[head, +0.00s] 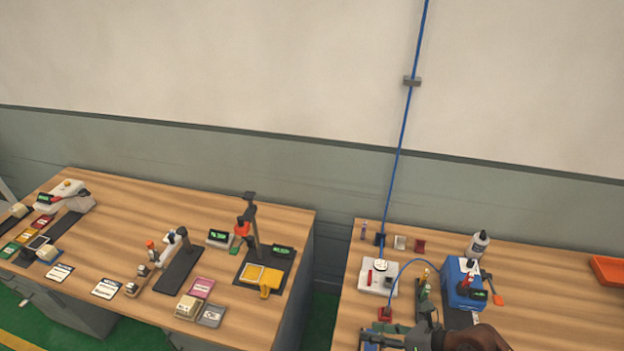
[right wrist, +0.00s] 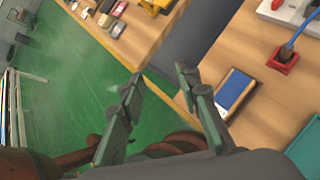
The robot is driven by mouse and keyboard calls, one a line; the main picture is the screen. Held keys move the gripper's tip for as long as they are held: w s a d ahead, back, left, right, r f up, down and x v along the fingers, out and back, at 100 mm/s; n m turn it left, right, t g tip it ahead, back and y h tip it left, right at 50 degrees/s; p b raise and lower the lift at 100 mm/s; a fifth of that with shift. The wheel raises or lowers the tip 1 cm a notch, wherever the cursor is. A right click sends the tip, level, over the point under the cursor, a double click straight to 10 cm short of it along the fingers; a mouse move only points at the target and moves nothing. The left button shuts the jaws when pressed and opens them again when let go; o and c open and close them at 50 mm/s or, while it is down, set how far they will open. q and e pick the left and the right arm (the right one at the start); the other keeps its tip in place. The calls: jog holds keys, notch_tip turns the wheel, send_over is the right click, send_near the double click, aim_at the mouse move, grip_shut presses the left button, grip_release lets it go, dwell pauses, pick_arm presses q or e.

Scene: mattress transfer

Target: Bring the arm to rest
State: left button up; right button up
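My right gripper (head: 388,335) is at the bottom edge of the head view, over the front of the right-hand workbench (head: 550,325). In the right wrist view its two green-grey fingers (right wrist: 160,78) stand well apart with nothing between them. Below and beyond them are the bench top, a dark gap and the green floor. A blue-topped flat block (right wrist: 233,90) lies on the bench just right of the fingers, apart from them. My left gripper is not in view.
A red socket block (head: 385,314) with a blue cable, a white unit (head: 378,276), a blue box (head: 464,283) and a bottle (head: 479,245) stand near the right arm. An orange tray (head: 608,270) is far right. The left bench (head: 130,215) holds several small devices. Green floor (right wrist: 75,60) is clear.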

jog(key=w+r+m+t+y, duration=0.2)
jog(key=r+m+t, duration=0.3)
jog(key=r, duration=0.4)
jog(key=w+r+m+t+y, duration=0.1)
jog(key=w+r+m+t, duration=0.3)
jog(key=r, duration=0.5)
jog(key=d+r+m+t+h, duration=0.2)
jog(key=d+m+t+h, duration=0.35)
jog(key=d+m, duration=0.55)
jog(key=s+d+f+m+g+h, duration=0.4)
jog(key=d+f+m+g+h, duration=0.2)
jog(key=d+f+m+h, duration=0.7)
jog(key=s+a+f+m+g+y, duration=0.3)
jog(key=s+f+m+g, duration=0.2)
jog(key=s+f, duration=0.6)
jog(key=s+a+f+m+g+y, duration=0.35)
jog(key=s+f+g, duration=0.35)
jog(key=f, duration=0.5)
notch_tip(320, 180, down, 33)
jog(key=s+a+b, duration=0.1)
jog(key=s+b, duration=0.2)
jog(key=s+f+g+b, duration=0.1)
jog(key=s+f+b, duration=0.2)
jog(key=s+f, duration=1.5)
notch_tip(320, 180, down, 2)
jog(key=shift+s+f+n, duration=0.15)
jog(key=shift+n, duration=0.2)
